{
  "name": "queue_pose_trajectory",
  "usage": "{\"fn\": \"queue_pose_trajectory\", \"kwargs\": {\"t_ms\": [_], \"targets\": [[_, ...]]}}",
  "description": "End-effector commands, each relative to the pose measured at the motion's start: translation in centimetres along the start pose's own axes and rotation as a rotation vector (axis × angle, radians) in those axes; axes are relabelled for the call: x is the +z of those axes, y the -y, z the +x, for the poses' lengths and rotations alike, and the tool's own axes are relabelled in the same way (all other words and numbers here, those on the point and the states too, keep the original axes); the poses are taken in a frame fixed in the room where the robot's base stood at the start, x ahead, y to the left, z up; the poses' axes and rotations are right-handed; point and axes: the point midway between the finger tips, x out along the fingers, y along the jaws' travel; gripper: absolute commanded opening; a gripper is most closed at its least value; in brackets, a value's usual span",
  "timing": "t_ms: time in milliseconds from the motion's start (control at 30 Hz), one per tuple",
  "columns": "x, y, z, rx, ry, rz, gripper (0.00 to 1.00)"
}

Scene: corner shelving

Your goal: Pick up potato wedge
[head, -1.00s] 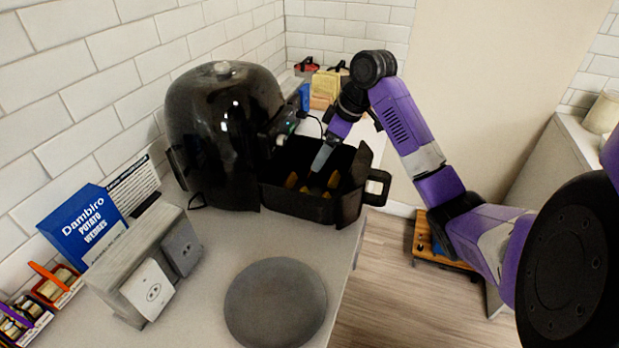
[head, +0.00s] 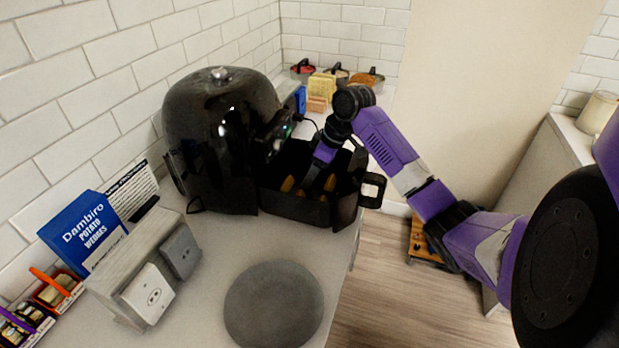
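Several golden potato wedges lie in the open black drawer of the air fryer; one wedge (head: 330,182) shows at the right and another wedge (head: 287,184) at the left. The drawer (head: 300,209) is pulled out from the black air fryer (head: 222,130). My gripper (head: 308,186) reaches down into the drawer between these wedges. Its fingertips are small, dark and partly hidden, so I cannot tell whether they are open or touching a wedge.
A round grey plate (head: 273,304) lies on the counter in front. A blue Dambiro potato wedges box (head: 82,232) stands at left behind an outlet block (head: 150,270). The drawer's handle (head: 373,189) juts out at the counter's right edge. Lidded pots (head: 335,73) stand at the back.

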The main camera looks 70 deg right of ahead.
Motion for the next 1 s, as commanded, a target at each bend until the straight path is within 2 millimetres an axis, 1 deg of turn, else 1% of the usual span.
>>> {"fn": "queue_pose_trajectory", "kwargs": {"t_ms": [33, 100, 167, 200, 467, 567, 667, 767, 867, 1000], "targets": [[0.0, 0.0, 0.0, 0.0, 0.0, 0.0, 0.46], [0.0, 0.0, 0.0, 0.0, 0.0, 0.0, 0.32], [0.0, 0.0, 0.0, 0.0, 0.0, 0.0, 0.2], [0.0, 0.0, 0.0, 0.0, 0.0, 0.0, 0.16], [-0.1, 0.0, -0.1, 0.0, -0.001, -0.001, 0.16], [-0.3, 0.0, -0.5, 0.0, -0.001, -0.002, 0.16], [-0.6, 0.0, -1.2, 0.0, -0.001, -0.002, 0.16], [-1.1, 0.0, -2.6, 0.001, -0.002, -0.003, 0.16], [-1.9, -0.1, -4.3, 0.002, -0.002, -0.004, 0.16], [-3.3, -0.1, -7.7, 0.004, -0.003, -0.005, 0.16]]}}
